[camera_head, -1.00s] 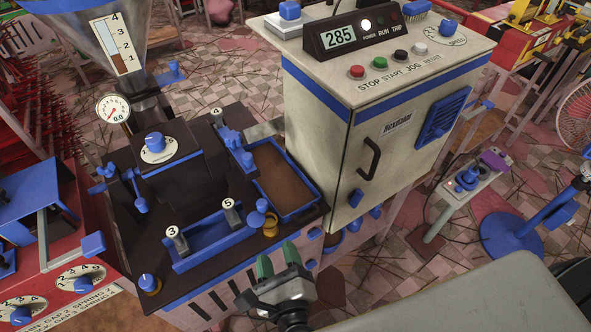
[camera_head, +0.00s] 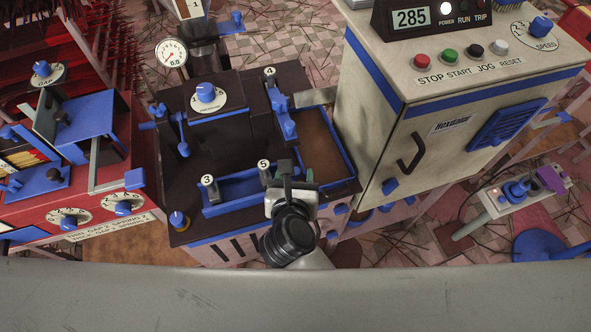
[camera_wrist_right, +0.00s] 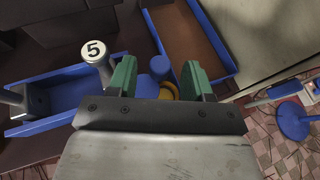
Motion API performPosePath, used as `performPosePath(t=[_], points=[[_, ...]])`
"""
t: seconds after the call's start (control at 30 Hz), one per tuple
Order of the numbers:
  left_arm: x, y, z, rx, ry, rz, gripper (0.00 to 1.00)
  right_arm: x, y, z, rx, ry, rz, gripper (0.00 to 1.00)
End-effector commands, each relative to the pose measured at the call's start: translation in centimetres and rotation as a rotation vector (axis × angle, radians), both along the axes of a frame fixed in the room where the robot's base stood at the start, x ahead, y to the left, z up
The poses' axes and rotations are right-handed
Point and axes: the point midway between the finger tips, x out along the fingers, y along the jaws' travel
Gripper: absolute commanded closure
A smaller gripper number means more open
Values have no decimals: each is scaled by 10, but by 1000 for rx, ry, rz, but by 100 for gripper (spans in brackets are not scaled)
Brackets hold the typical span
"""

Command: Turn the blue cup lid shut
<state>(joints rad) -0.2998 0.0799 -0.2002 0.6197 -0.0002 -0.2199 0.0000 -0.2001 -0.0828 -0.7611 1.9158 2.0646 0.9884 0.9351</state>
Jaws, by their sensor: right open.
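In the right wrist view the blue cup lid (camera_wrist_right: 158,66) is a rounded blue knob, with part of a yellow-brass cup (camera_wrist_right: 168,90) showing under it. My right gripper (camera_wrist_right: 157,76) is open, with one green finger on either side of the lid in the picture. I cannot tell whether the fingers touch it. In the head view my right gripper (camera_head: 297,178) is at the front right corner of the dark machine top and hides the lid. My left gripper is not in view.
Posts marked 5 (camera_head: 264,172) and 3 (camera_head: 208,184) stand at the blue trough (camera_head: 238,195) left of the gripper. A blue-rimmed tray (camera_head: 347,158) with brown contents lies behind. The grey control cabinet (camera_head: 432,120) stands close on the right.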

Motion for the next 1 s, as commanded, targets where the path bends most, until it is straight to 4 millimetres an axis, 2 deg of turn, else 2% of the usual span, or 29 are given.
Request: performPosePath(t=[0.17,0.47,0.77,1.0], points=[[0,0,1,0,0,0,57,12,-1,-5,0,0,0,50],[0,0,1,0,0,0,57,14,-1,-6,0,0,0,51],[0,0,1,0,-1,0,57,13,-1,-6,0,0,0,97],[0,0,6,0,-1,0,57,13,-2,-4,-3,-1,17,99]])
